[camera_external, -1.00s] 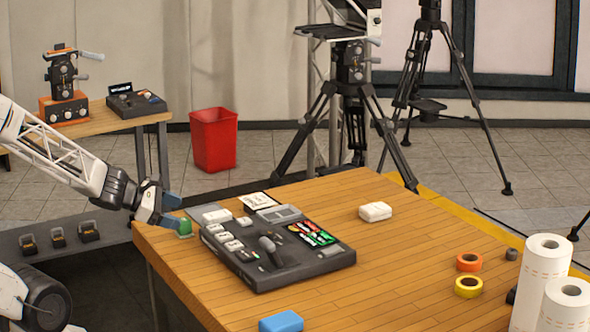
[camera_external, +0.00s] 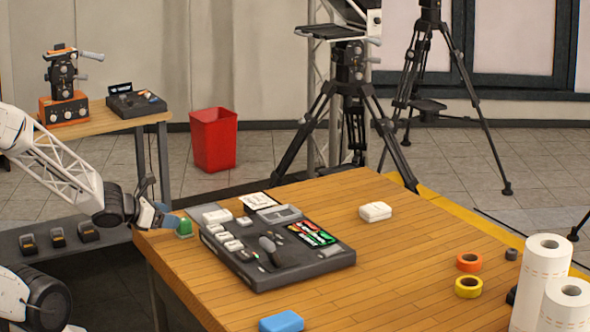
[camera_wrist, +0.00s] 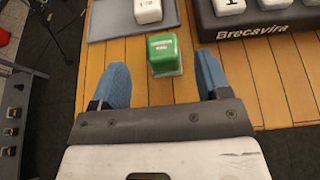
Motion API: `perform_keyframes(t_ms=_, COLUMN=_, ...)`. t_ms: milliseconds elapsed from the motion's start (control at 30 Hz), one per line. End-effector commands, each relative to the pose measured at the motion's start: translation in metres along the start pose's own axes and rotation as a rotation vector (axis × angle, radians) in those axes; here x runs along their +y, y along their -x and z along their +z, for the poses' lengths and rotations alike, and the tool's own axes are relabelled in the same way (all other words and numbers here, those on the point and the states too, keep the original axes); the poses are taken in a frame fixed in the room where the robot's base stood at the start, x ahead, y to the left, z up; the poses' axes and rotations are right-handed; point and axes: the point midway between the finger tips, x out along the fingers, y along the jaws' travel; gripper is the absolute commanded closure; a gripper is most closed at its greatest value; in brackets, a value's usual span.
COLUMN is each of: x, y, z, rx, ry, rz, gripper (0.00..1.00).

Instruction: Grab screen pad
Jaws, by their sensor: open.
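A small green block (camera_external: 184,228) with a pale label stands on the wooden table (camera_external: 400,270) at its left corner. It also shows in the wrist view as a green block (camera_wrist: 163,54) with a pale, see-through lower part. My gripper (camera_external: 165,214) is open, with blue fingers, just left of the green block. In the wrist view my gripper (camera_wrist: 162,75) has one finger on each side of the block, with gaps on both sides. The label's text is too small to read, and I cannot tell for sure which item is the screen pad.
A black case (camera_external: 310,275) with white keys and small items lies right of the block. A grey tray (camera_wrist: 100,28) is just beyond it. The table's right middle is clear.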

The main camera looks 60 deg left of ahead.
Motion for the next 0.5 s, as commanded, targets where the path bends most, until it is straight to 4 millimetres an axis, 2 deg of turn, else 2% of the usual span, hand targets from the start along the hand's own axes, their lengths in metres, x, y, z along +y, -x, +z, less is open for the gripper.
perform_keyframes(t_ms=233, x=-0.001, y=-0.018, z=-0.002, rx=0.003, ry=-0.001, rz=-0.002, gripper=0.30)
perform_keyframes(t_ms=500, x=-0.001, y=-0.020, z=-0.001, rx=0.002, ry=-0.001, rz=-0.001, gripper=0.30)
